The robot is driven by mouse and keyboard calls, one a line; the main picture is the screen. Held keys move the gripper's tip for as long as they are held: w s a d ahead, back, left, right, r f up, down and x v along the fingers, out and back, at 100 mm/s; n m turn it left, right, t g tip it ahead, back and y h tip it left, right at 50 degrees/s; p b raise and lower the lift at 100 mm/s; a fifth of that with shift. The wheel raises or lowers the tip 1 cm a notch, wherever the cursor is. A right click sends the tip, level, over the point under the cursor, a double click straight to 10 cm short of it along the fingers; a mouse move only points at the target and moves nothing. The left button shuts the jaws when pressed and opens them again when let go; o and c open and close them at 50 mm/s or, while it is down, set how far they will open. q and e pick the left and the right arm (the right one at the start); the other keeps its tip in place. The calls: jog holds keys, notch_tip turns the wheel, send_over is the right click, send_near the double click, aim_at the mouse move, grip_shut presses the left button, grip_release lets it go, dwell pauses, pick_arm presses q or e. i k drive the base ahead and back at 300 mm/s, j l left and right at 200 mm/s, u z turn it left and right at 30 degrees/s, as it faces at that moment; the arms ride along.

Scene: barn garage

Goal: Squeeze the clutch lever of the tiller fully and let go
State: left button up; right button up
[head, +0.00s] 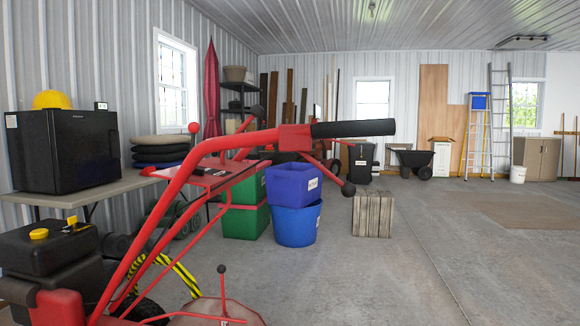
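The red tiller (160,225) fills the left foreground, its handlebar rising to the right and ending in a black grip (353,129). A thin red lever (322,169) with a black ball end slants down below the grip, well apart from it; it looks like the clutch lever, though I cannot be sure. Other levers show: one with a red ball (194,128), one with a black ball near the handlebar top (257,111), and one low down with a black knob (221,268). Neither of my grippers is in view.
A table (98,187) with a black mini fridge (65,150) stands at the left. Blue bins (298,222), green bins (240,222) and a wooden crate (373,213) stand behind the handlebar.

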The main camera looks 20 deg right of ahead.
aim_at(348, 190)
jog(key=i+j+z, duration=0.2)
jog(key=j, duration=0.2)
jog(key=i+j+z, duration=0.25)
jog(key=j, duration=0.15)
jog(key=i+j+z, duration=0.2)
jog(key=j, duration=0.2)
jog(key=j+z, duration=0.25)
jog(key=j, duration=0.2)
jog(key=j+z, duration=0.2)
jog(key=j, duration=0.3)
jog(key=i, duration=0.05)
